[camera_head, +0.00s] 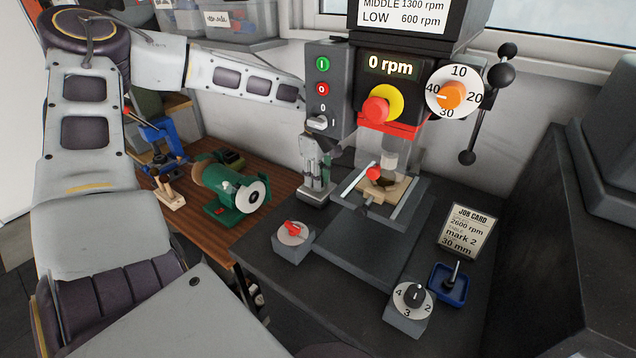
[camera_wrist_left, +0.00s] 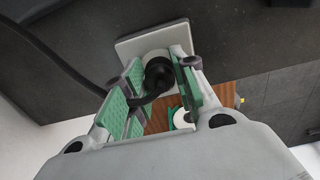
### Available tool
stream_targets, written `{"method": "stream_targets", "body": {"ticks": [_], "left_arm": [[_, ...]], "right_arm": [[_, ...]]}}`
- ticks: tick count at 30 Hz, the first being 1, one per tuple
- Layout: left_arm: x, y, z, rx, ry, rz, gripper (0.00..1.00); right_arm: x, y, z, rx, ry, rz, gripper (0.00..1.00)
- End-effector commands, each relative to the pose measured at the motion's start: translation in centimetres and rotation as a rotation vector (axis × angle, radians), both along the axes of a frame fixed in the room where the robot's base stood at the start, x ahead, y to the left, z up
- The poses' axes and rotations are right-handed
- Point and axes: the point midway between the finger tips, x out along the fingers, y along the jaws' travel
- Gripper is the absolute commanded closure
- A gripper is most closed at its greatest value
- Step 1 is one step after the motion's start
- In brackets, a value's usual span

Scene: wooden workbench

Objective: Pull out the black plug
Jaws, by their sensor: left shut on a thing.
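The black plug (camera_wrist_left: 160,75) sits against a pale square socket plate (camera_wrist_left: 127,47) in the left wrist view. My left gripper (camera_wrist_left: 160,88) has its green-padded fingers on either side of the plug and is shut on it. A black cable (camera_wrist_left: 62,60) runs from the plug to the upper left. In the head view my left arm reaches behind the switch box, and the gripper (camera_head: 314,172) shows below that box. The plug cannot be made out there. My right gripper is not in view.
The switch box (camera_head: 323,75) and drill press (camera_head: 390,75) stand close to my left arm. A green bench grinder (camera_head: 232,192) is on the wooden bench (camera_head: 185,222). Dial boxes (camera_head: 293,240) (camera_head: 408,310), a job card (camera_head: 467,233) and a blue tray (camera_head: 448,288) are in front.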

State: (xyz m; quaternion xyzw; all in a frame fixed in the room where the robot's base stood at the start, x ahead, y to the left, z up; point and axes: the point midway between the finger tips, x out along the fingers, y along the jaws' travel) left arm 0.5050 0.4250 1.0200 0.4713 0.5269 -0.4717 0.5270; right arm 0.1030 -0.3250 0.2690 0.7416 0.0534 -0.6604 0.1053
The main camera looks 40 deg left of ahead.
Motion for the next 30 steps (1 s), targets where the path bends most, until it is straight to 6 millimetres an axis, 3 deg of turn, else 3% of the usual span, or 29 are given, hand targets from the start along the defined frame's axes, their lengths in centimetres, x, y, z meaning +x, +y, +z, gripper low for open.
{"method": "stream_targets", "body": {"ticks": [30], "left_arm": [[0.0,0.0,2.5,0.001,0.0,0.0,1.0]], "right_arm": [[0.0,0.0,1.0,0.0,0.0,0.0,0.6]]}}
